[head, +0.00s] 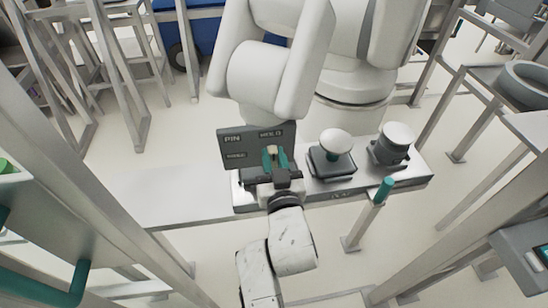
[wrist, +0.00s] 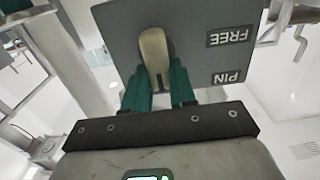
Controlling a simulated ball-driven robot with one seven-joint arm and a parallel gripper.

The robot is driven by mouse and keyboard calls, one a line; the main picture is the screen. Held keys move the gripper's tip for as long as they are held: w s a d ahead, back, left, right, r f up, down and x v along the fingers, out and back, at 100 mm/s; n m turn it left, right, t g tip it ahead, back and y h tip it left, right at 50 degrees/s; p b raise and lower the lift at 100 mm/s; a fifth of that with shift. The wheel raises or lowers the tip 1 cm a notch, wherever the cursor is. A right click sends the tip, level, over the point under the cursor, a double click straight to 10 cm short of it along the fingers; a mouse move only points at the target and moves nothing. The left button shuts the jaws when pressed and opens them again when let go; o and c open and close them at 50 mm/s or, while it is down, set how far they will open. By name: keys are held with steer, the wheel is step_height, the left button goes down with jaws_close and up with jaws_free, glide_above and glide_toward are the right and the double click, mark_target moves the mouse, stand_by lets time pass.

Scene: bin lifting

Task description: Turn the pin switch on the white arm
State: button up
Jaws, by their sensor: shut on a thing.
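The pin switch is a beige lever (wrist: 154,52) on a dark grey panel (wrist: 205,25), below the large white arm (head: 300,60) in the head view. In the wrist view the panel's labels read FREE and PIN, upside down. The panel also shows in the head view (head: 236,143), with the small lever (head: 272,149) near its lower right. My gripper (head: 275,158) is at the panel from the near side. Its green fingers (wrist: 160,85) are shut on the lever, one on each side. The lever's lower part is hidden between the fingers.
Two white-topped round knobs (head: 336,140) (head: 398,133) on dark bases stand to the right on a metal bench (head: 180,205). Metal frames stand at both sides. A grey box with a screen (head: 525,255) is at the lower right.

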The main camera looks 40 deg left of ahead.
jaws_close()
steer(key=shift+n, duration=0.4)
steer(key=shift+s+a+f+n+b, duration=0.25)
steer(key=shift+n+b, duration=0.2)
steer(key=shift+n, duration=2.35)
steer(key=shift+s+a+f+n+b, duration=0.2)
steer(key=shift+f+n+b, duration=0.25)
steer(key=shift+n, duration=2.35)
steer(key=shift+s+a+f+n+b, duration=0.2)
steer(key=shift+n+b, duration=0.25)
steer(key=shift+n, duration=2.35)
steer(key=shift+f+n, duration=0.1)
steer(key=shift+n, duration=0.2)
